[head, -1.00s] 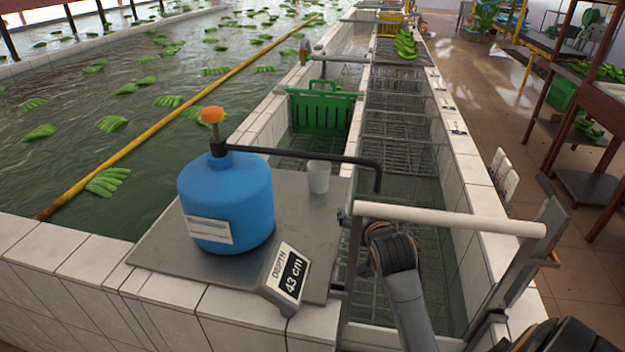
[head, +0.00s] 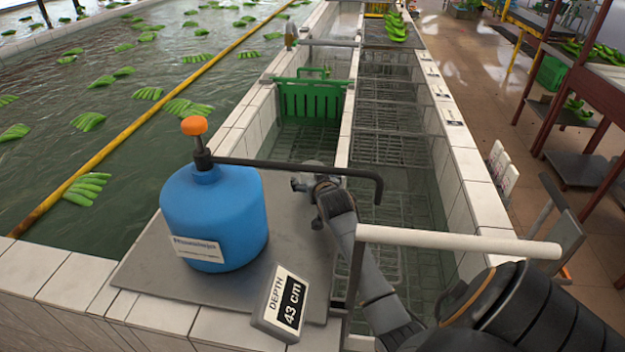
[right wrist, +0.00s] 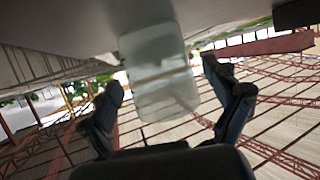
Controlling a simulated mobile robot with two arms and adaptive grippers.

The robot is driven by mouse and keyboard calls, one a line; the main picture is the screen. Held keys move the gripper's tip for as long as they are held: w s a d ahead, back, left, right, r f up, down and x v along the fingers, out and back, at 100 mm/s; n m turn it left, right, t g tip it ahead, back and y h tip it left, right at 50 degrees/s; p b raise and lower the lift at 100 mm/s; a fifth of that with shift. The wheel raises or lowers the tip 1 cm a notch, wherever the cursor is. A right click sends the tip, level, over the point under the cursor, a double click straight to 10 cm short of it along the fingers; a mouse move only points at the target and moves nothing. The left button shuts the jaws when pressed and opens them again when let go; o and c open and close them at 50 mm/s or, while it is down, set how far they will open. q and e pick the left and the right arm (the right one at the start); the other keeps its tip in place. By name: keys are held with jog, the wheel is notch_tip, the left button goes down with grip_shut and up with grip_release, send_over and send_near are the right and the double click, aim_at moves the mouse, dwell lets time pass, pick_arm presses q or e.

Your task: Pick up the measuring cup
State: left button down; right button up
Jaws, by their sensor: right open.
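The measuring cup (right wrist: 158,62) shows in the right wrist view as a pale, see-through cup between the fingers of my right gripper (right wrist: 165,88). The fingers are open, one on each side of it, with a gap visible on both sides. In the head view my right gripper (head: 307,185) is low over the grey metal plate (head: 300,235), at its far right part. There it covers the cup, which I cannot make out. My left gripper is not in view.
A blue pump canister (head: 215,222) with an orange knob stands left on the plate; its black pipe (head: 325,172) passes close by my right gripper. A depth display (head: 283,303) sits at the front edge. A white rail (head: 450,240) crosses near my right arm. Water tanks lie beyond.

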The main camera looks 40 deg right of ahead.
jog(key=shift+w+d+f, duration=0.25)
jog(key=shift+w, duration=0.3)
jog(key=shift+s, duration=0.1)
jog(key=shift+c, duration=0.4)
jog(key=c, duration=1.1)
jog(key=shift+r, duration=0.1)
